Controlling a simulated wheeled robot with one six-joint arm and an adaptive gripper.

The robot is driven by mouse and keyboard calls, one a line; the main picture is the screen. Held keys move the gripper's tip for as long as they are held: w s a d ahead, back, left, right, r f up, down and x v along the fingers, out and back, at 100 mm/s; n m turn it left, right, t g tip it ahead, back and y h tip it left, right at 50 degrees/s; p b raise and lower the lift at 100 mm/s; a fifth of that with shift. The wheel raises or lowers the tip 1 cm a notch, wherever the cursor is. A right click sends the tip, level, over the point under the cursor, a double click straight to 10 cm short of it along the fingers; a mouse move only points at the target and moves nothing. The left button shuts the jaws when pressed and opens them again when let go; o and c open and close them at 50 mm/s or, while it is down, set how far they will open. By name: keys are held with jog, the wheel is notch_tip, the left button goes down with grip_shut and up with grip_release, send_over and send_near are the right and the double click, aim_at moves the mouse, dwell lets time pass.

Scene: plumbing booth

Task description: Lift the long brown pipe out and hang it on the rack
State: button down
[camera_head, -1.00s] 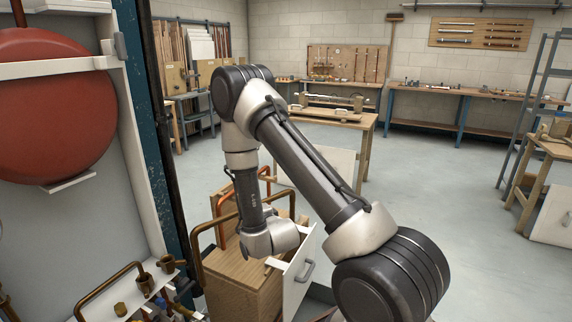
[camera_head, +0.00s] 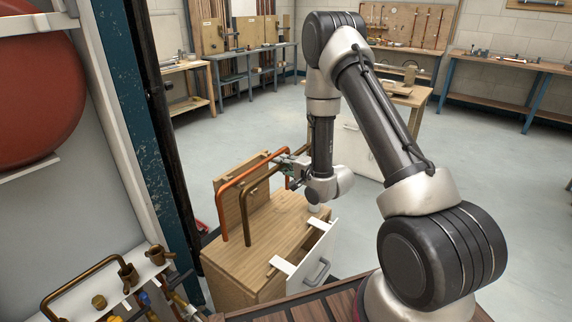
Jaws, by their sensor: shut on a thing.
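The long brown pipe (camera_head: 246,217) is a bent tube with a long upper run and a leg hanging down at its near end, over the wooden cabinet. My gripper (camera_head: 289,168) is shut on its upper run, near the far end. Part of the grip is hidden by my wrist. I cannot tell whether the pipe's lower end touches the cabinet top. An orange-copper bent pipe (camera_head: 222,211) stands just to its left. I cannot tell for sure which fixture is the rack; upright pipes stand in a wooden holder (camera_head: 213,37) at the back.
The wooden cabinet (camera_head: 235,268) has a white-fronted drawer (camera_head: 318,264) pulled open. A white shelf (camera_head: 75,305) with brass fittings is at the lower left, beside a dark blue post (camera_head: 150,130). Benches line the back wall. The grey floor (camera_head: 480,190) at right is open.

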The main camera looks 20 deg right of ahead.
jog(key=a+x, duration=0.1)
jog(key=x, duration=0.5)
jog(key=shift+a, duration=0.15)
dwell(0.4)
jog(key=shift+s, duration=0.1)
jog(key=shift+f, duration=0.1)
dwell(0.3)
jog(key=shift+f, duration=2.2)
jog(key=c, duration=1.3)
grip_release()
jog(key=shift+s, duration=0.1)
